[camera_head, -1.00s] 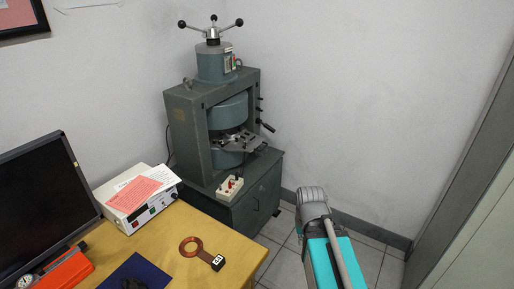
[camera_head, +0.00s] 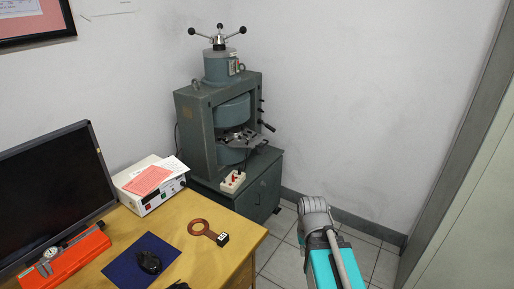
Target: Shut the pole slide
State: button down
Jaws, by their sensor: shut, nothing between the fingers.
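The green-grey electromagnet (camera_head: 196,118) stands in the back corner on a matching cabinet (camera_head: 262,192). Two round pole blocks, an upper one (camera_head: 235,110) and a lower one (camera_head: 232,155), sit in its frame with a gap between them. A metal plate-like slide (camera_head: 240,137) sits in that gap and sticks out toward the front right. It is too small to tell how far out it is. Black-knobbed levers show on the frame's right side. My teal and grey arm rises at the bottom, right of the cabinet and apart from it. No gripper fingers show.
A wooden desk (camera_head: 190,262) fills the lower left, with a monitor (camera_head: 55,195), a white power supply (camera_head: 150,190), a copper coil (camera_head: 199,228) and a red box (camera_head: 70,265). Tiled floor (camera_head: 365,255) is free on the right, beside a grey door or cabinet (camera_head: 475,200).

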aim_at(255, 139)
jog(key=k, duration=0.9)
jog(key=z, duration=0.25)
jog(key=i, duration=0.55)
jog(key=z, duration=0.4)
jog(key=i, duration=1.6)
jog(key=u, duration=0.75)
